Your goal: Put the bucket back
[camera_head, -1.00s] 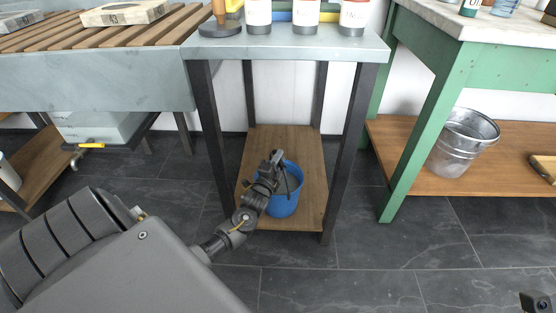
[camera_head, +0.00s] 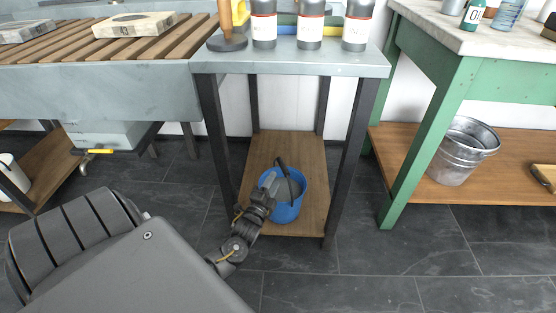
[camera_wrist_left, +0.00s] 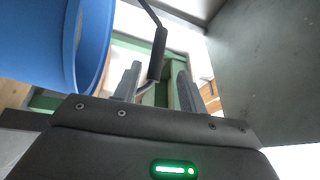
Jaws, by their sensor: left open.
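The blue bucket (camera_head: 287,212) stands upright on the wooden lower shelf (camera_head: 305,150) of the small grey-topped table. Its dark handle (camera_head: 281,163) is raised above the rim. My left gripper (camera_head: 270,180) is open and empty at the bucket's near left side, just beside the handle. In the left wrist view the bucket's blue wall (camera_wrist_left: 45,45) fills the upper left. The handle's black grip (camera_wrist_left: 157,54) shows across the gap between the open fingers (camera_wrist_left: 158,85); whether it lies between them or beyond them I cannot tell. My right gripper is out of view.
Dark table legs (camera_head: 215,140) flank the shelf closely. Bottles (camera_head: 310,25) stand on the tabletop above. A metal bucket (camera_head: 462,150) sits on the green bench's lower shelf at right. A sink with a yellow-handled tap (camera_head: 100,151) is at left. Floor in front is clear.

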